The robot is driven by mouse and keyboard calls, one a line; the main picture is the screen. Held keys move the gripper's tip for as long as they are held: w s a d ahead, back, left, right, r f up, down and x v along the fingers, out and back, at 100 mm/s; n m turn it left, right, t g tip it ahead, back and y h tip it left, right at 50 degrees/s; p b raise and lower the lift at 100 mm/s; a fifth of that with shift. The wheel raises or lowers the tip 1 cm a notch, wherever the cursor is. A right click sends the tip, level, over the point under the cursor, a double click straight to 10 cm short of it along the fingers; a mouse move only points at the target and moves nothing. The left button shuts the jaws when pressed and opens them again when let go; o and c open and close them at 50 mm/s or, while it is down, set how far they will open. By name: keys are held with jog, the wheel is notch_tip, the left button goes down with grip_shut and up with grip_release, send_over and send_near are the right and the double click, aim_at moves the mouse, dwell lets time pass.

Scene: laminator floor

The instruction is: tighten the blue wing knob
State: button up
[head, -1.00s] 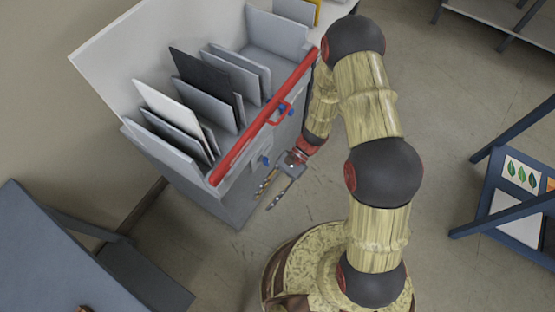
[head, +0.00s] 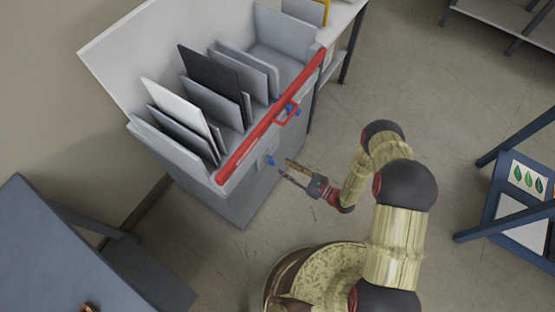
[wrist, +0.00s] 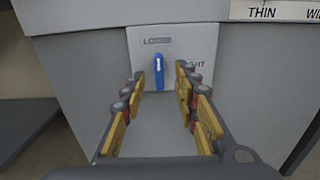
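The blue wing knob (head: 270,160) is on the front of the grey cabinet (head: 245,205), below the red bar. In the wrist view the knob (wrist: 159,70) stands with its wing upright on a pale plate (wrist: 172,52). The plate's lettering is partly hidden; "LO" and "GHT" show. My gripper (head: 287,169) is open, just in front of the knob and pointing at it. In the wrist view its fingers (wrist: 158,88) spread to the left and right of the knob, which appears between and beyond the tips. I see no contact.
A red bar (head: 270,120) with a red handle runs along the cabinet's top edge. Another blue part (head: 290,108) sits near that handle. Several upright panels stand in the cabinet. A blue table (head: 50,250) is at lower left, a blue rack (head: 500,190) at right.

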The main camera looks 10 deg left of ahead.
aim_at(274, 162)
jog(key=shift+b+x, duration=0.9)
jog(key=shift+x, duration=3.05)
jog(key=shift+s+r, duration=0.1)
jog(key=c, duration=0.3)
jog(key=c, duration=0.4)
grip_shut()
